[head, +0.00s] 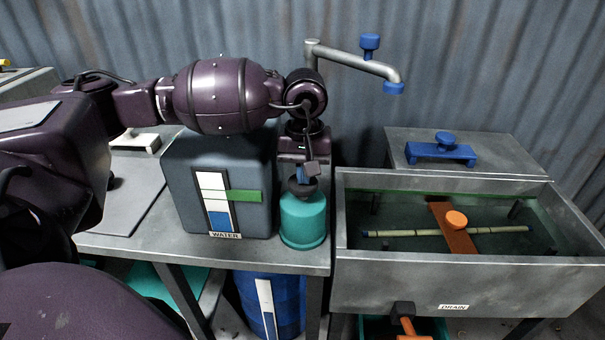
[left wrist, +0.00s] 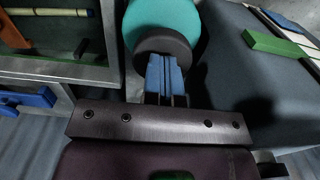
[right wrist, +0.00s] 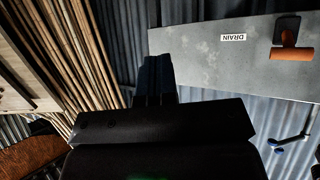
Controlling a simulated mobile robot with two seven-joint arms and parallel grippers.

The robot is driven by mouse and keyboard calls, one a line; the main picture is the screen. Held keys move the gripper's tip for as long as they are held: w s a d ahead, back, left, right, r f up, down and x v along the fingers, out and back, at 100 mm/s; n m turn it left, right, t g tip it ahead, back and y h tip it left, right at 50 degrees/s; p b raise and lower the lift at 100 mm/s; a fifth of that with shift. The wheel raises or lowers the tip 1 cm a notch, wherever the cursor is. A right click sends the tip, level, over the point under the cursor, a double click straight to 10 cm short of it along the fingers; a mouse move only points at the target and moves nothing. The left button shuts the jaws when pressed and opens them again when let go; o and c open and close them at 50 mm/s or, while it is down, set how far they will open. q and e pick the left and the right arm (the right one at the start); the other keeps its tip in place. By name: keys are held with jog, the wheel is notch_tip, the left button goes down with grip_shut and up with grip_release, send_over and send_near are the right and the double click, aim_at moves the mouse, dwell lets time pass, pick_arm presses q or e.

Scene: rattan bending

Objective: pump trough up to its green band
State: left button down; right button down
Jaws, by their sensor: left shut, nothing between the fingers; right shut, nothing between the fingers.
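The grey metal trough (head: 470,285) stands at the right with dark greenish water in it. A green band (head: 400,194) runs along the inside of its back wall near the rim; I cannot tell exactly how far the water surface is below it. The teal pump (head: 303,222) with its black cap (head: 303,188) stands on the bench left of the trough. My left gripper (head: 302,173) points down right over the cap, shut and empty; in the left wrist view its blue fingertips (left wrist: 164,75) meet the cap. My right gripper (right wrist: 155,80) is shut and empty, facing the trough front.
The water tank (head: 250,165) has a gauge with blue low and a green marker (head: 245,196). A jointed pole (head: 480,231) lies under an orange bar (head: 450,228) in the trough. The orange drain lever (head: 407,322) hangs at the front. A spout (head: 350,60) reaches above.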

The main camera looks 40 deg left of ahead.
pick_arm(q)
notch_tip(320, 180, up, 13)
jog(key=shift+f, duration=0.2)
pick_arm(e)
jog(key=shift+s+a+r, duration=0.15)
jog(key=shift+s+a, duration=0.05)
jog(key=shift+s, duration=0.1)
jog(key=shift+a, duration=0.1)
dwell(0.7)
pick_arm(q)
jog(key=shift+s+f, duration=0.1)
jog(key=shift+s, duration=0.05)
dwell(0.5)
